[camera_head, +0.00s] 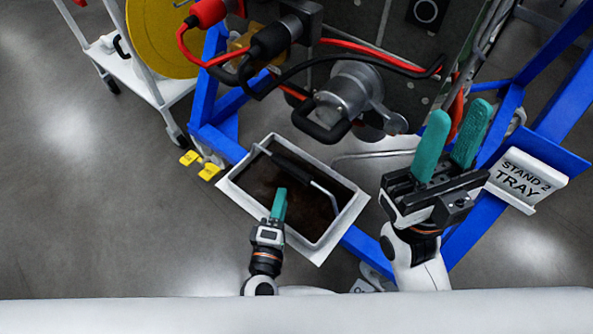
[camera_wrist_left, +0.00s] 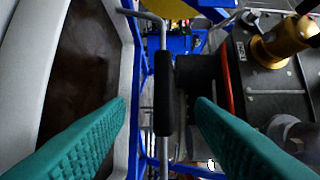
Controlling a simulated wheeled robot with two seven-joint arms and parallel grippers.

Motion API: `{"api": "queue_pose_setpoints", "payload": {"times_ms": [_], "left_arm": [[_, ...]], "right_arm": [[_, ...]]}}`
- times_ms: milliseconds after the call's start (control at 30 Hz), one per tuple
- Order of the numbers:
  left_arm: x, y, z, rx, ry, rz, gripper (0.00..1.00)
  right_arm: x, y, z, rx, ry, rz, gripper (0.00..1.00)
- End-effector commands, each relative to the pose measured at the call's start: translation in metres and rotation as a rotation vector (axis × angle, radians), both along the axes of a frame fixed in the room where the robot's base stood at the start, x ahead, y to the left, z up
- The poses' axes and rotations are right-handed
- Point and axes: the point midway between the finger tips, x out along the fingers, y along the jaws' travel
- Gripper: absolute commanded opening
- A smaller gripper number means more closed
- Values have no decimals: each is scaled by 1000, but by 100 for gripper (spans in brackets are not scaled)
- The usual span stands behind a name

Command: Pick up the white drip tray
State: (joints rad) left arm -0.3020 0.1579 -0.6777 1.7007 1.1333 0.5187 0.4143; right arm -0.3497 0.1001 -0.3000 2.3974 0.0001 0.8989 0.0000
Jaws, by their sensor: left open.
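The white drip tray (camera_head: 238,196) is a rectangular open box with a dark brown inside, low by the blue frame. A bar handle with a black grip (camera_head: 290,164) and bare metal ends spans it. My left gripper (camera_head: 280,190) is over the tray, at the near side of the handle. In the left wrist view its green fingers are apart, with the black grip (camera_wrist_left: 164,92) showing between them, apparently untouched. The tray's pale rim (camera_wrist_left: 117,60) is at the left there. My right gripper (camera_head: 452,145) is open and empty, right of the tray.
A blue frame (camera_head: 228,148) borders the tray. A grey motor-like part (camera_head: 348,92) and red and black hoses hang above. A "STAND 2 TRAY" sign (camera_head: 525,180) is at the right. A white cart (camera_head: 130,68) stands at the upper left.

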Motion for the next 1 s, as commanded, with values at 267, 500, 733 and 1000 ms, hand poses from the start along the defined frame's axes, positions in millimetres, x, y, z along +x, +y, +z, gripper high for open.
{"api": "queue_pose_setpoints", "payload": {"times_ms": [267, 500, 733, 1000], "left_arm": [[39, -9, -1, -7, -3, 2, 49], [65, -15, 0, -3, -1, 1, 49], [90, -24, 0, -6, -3, 2, 49], [116, -31, 1, -3, 1, 0, 49]], "right_arm": [[-1, 0, -9, 2, -5, 0, 36], [-1, 0, -14, 1, -4, 0, 36], [-1, 0, -24, 1, -3, 0, 36], [0, 0, -27, -1, -8, 1, 36]]}}
